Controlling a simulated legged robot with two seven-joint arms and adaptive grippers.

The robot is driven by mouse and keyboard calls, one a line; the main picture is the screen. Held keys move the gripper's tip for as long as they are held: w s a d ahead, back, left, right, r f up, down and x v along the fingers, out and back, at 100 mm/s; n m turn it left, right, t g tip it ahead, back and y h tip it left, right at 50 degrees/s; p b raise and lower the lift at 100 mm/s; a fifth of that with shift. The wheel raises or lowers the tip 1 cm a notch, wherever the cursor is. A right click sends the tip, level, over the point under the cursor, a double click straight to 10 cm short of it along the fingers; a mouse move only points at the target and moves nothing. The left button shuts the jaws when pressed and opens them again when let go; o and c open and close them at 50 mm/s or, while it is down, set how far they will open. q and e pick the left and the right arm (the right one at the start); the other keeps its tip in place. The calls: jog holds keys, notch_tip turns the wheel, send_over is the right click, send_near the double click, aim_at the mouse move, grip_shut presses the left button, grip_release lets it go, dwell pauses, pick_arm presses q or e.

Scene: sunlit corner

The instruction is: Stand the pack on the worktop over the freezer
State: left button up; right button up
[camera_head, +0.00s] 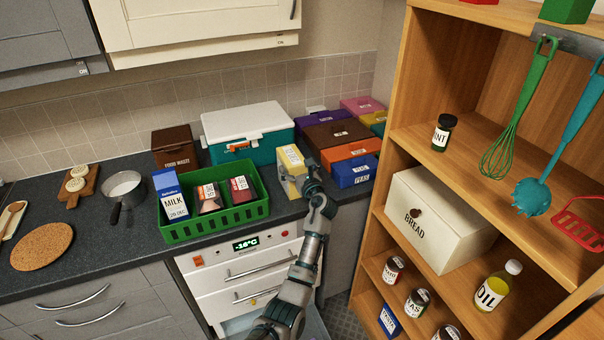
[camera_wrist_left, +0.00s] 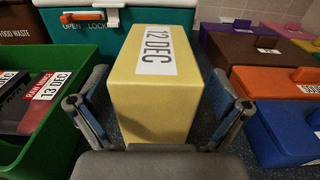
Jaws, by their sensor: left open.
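The pack (camera_head: 290,172) is a pale yellow block with a white label on its top. It stands upright on the dark worktop (camera_head: 120,250) over the white freezer (camera_head: 240,268), right of the green crate. In the left wrist view the pack (camera_wrist_left: 155,103) shows the label "12 DEC" and sits between the fingers. My left gripper (camera_head: 309,178) is open around the pack; in the left wrist view (camera_wrist_left: 160,112) a gap shows at the right finger. Contact at the left finger is unclear. The freezer display reads -16°C. My right gripper is not in view.
The green crate (camera_head: 215,229) holds a milk carton (camera_head: 170,194) and other packs. A teal cool box (camera_head: 246,155) stands behind, coloured lidded boxes (camera_head: 352,172) to the right. A wooden shelf unit (camera_head: 480,140) rises at right. Bare worktop lies at the left front.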

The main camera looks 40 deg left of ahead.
pick_arm(q)
jog(key=p+v, duration=0.2)
jog(key=v, duration=0.9)
jog(key=s+d+f+n+h, duration=0.3)
jog(key=s+d+f, duration=0.15)
jog(key=f, duration=0.75)
jog(key=s+d+f+n+g+h, duration=0.1)
jog(key=s+d+f+n+h, duration=0.3)
jog(key=f, duration=0.8)
jog(key=s+d+f+n+h, duration=0.25)
jog(key=s+f, duration=0.25)
jog(key=f, duration=0.6)
jog(key=s+d+f+n+g+h, duration=0.1)
jog(key=s+d+f+n, duration=0.3)
jog(key=s, duration=0.5)
jog(key=s+d+f+n+g+h, duration=0.2)
jog(key=s+d+f, duration=0.4)
jog(key=s, duration=0.3)
jog(key=s+d+f+n+g+h, duration=0.2)
jog(key=s+d+f+n, duration=0.3)
jog(key=s, duration=0.4)
jog(key=shift+s+f+n+h, duration=0.35)
jog(key=shift+f+n+h, duration=0.15)
jog(key=shift+h, duration=0.25)
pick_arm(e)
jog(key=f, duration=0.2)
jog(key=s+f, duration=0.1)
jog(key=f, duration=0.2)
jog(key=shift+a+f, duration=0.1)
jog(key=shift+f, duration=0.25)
